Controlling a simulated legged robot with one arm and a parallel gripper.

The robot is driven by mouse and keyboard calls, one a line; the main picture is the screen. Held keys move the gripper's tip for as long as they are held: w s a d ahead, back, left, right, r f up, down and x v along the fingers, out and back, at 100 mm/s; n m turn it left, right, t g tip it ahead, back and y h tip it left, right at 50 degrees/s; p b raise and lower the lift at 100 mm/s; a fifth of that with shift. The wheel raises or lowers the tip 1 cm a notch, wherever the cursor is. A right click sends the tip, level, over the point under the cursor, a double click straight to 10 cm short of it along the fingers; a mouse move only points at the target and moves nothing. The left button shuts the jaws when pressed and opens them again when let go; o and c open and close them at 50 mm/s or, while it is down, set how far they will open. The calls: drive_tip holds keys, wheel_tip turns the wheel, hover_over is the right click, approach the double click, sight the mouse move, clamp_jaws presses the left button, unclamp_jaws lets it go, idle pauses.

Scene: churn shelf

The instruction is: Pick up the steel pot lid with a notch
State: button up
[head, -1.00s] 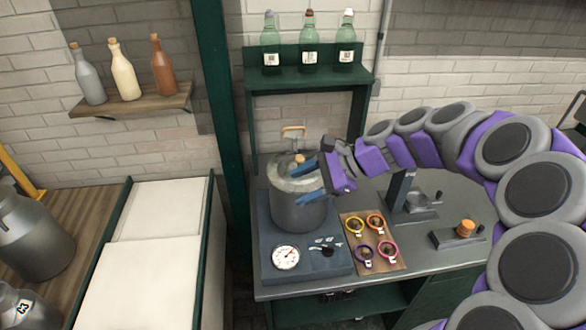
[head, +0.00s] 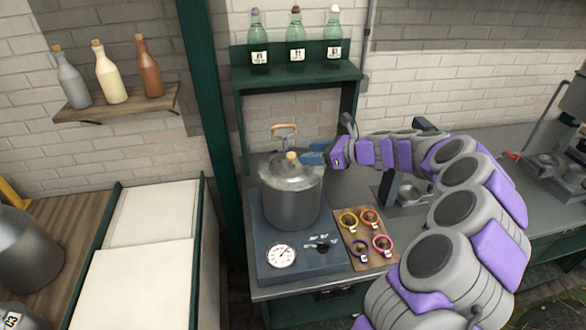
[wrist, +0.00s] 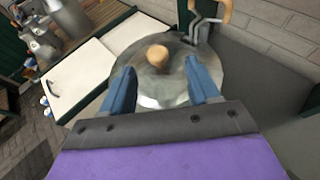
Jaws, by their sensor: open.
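The steel pot lid (head: 278,172) lies on top of the steel pot (head: 291,207), with a round wooden knob (head: 292,157) at its centre. In the wrist view the lid (wrist: 160,92) fills the middle, its knob (wrist: 157,55) beyond and between my fingertips. My gripper (head: 312,153) is open and empty, with blue fingers, at the right side of the lid, near knob height. In the wrist view the gripper (wrist: 162,80) has its two fingers spread over the lid's near part. I cannot make out the notch.
The pot stands on a scale-like base with a dial (head: 282,256). A wooden board with several coloured rings (head: 370,218) lies to its right. A wooden-handled hook (head: 284,127) rises behind the pot. A green shelf (head: 297,73) with bottles stands behind. White-topped counter (head: 135,280) at left is clear.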

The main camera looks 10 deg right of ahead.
sight(293, 155)
drive_tip(key=x, duration=0.5)
drive_tip(key=shift+s+a+r+b, duration=0.1)
drive_tip(key=shift+s+a+b, duration=0.15)
drive_tip(key=shift+b, duration=0.1)
drive_tip(key=shift+w+a+f+b, duration=0.8)
drive_tip(key=shift+w+a+f, duration=0.25)
drive_tip(key=shift+w, duration=0.2)
drive_tip(key=shift+w+a, duration=0.15)
drive_tip(key=shift+a, duration=0.25)
clamp_jaws()
